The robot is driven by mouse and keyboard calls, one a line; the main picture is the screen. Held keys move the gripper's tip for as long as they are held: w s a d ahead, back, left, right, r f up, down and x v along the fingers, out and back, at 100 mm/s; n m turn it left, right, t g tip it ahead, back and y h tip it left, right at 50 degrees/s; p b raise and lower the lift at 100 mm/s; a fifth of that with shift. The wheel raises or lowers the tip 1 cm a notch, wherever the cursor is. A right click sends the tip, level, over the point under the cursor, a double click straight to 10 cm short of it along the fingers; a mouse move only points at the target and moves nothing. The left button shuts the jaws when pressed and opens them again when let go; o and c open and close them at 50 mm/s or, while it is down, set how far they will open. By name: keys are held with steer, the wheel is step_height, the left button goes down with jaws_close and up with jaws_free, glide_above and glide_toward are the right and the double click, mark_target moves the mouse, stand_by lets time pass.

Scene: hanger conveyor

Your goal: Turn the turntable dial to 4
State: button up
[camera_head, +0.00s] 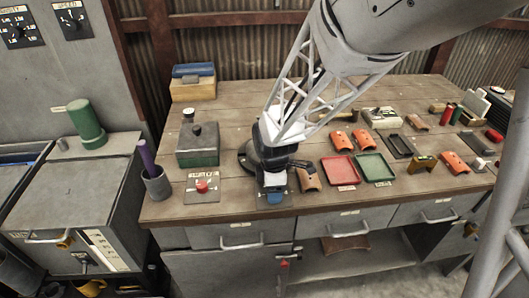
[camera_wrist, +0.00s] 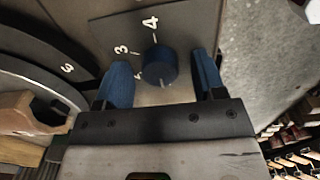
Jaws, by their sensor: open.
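The turntable dial (camera_wrist: 160,64) is a round dark-blue knob on a grey plate in the wrist view. White numerals 3 and 4 with short tick marks show beyond it, and another numeral at its left is partly hidden. A small pale mark shows on the knob's near side; I cannot tell surely which numeral the knob points to. My gripper (camera_wrist: 161,78) is open, with one blue finger on each side of the knob and gaps between. In the head view my gripper (camera_head: 273,183) is low at the bench's front edge and hides the dial.
A dark round turntable (camera_wrist: 32,52) with a numeral on its rim lies left of the dial.

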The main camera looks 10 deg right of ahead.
steer(key=c, duration=0.9)
